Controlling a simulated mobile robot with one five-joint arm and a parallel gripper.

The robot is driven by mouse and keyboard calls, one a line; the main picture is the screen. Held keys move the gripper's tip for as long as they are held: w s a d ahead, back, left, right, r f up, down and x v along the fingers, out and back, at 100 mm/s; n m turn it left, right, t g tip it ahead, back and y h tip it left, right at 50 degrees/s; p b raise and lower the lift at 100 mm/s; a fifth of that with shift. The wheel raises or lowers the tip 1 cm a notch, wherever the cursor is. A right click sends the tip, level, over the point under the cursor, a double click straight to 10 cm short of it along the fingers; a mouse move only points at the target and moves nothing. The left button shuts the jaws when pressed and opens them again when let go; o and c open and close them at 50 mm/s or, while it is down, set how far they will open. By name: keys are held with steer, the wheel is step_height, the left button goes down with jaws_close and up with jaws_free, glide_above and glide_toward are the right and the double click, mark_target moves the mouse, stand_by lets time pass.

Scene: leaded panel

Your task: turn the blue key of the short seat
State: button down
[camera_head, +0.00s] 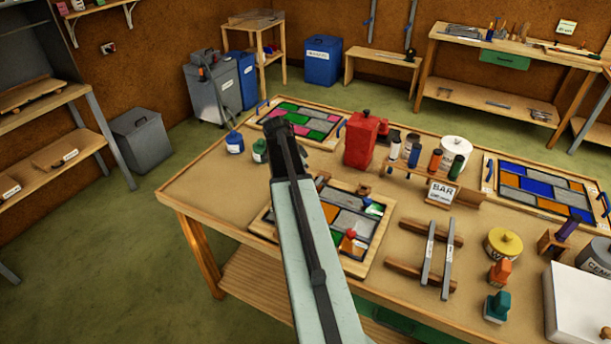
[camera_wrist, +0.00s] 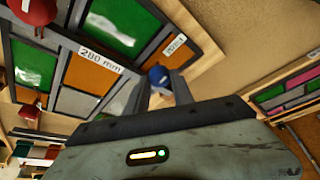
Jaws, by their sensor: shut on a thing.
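The blue key (camera_wrist: 158,76) shows in the wrist view, by the wooden edge of the leaded panel. My gripper (camera_wrist: 164,88) is shut on it, with one finger on each side. Another label (camera_wrist: 101,60) reads 280 mm. In the head view the panel's frame (camera_head: 374,262) lies on the table with orange, grey and green panes. My arm hides the key and my fingertips there.
A red knob (camera_head: 350,234) stands on the panel; a red part (camera_wrist: 35,10) also shows in the wrist view. To the right are a rack with two metal bars (camera_head: 448,258) and a BAR sign (camera_head: 441,192). A red can (camera_head: 361,142) stands behind. Bare tabletop (camera_head: 215,188) lies left.

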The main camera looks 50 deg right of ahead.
steer(key=shift+w+m, duration=0.15)
steer(key=shift+m, duration=0.45)
steer(key=shift+a, duration=0.1)
steer(key=c, duration=1.1)
jaws_free()
steer(key=p+v, duration=0.7)
steer(key=shift+w+r, duration=0.15)
steer(key=shift+r, duration=0.15)
